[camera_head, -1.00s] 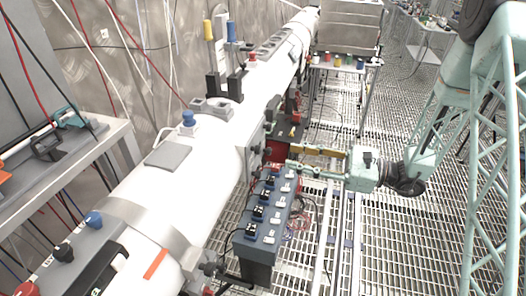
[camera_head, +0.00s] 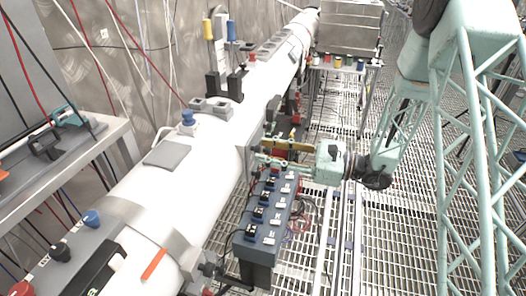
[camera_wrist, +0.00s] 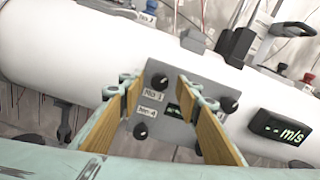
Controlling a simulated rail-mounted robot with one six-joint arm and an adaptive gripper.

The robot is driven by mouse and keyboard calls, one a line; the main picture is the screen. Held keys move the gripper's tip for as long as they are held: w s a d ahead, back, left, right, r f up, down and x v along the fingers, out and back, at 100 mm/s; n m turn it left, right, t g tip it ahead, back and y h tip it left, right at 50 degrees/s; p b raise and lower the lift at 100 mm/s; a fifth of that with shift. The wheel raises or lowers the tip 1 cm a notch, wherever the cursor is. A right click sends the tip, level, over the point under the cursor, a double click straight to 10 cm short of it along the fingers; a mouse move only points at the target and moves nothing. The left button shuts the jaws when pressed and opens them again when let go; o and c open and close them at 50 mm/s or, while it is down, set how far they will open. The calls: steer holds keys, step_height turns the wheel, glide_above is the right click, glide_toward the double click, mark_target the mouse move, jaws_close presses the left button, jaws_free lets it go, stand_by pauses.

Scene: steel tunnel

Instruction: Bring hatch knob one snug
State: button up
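A grey hatch plate (camera_wrist: 185,92) on the side of the white pipe carries black knobs near its corners and a small dark display in the middle. The upper-left knob (camera_wrist: 159,80) has the label "No 1" beside it; a lower-left knob (camera_wrist: 140,130) has "No 4". My gripper (camera_wrist: 161,84) is open, its tan-padded fingers either side of the No 1 knob in the wrist view. I cannot tell whether the fingers touch it. In the head view my gripper (camera_head: 262,150) is close to the pipe's side, and its fingers hide most of the knobs there.
The white pipe (camera_head: 205,165) runs along the left. A dark box (camera_head: 262,230) with several switches stands just below my gripper. A small display marked m/s (camera_wrist: 283,128) sits right of the hatch. Grated floor (camera_head: 400,240) is open at right.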

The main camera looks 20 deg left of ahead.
steer(key=shift+a, duration=0.7)
steer(key=shift+c, duration=0.7)
steer(key=c, duration=0.7)
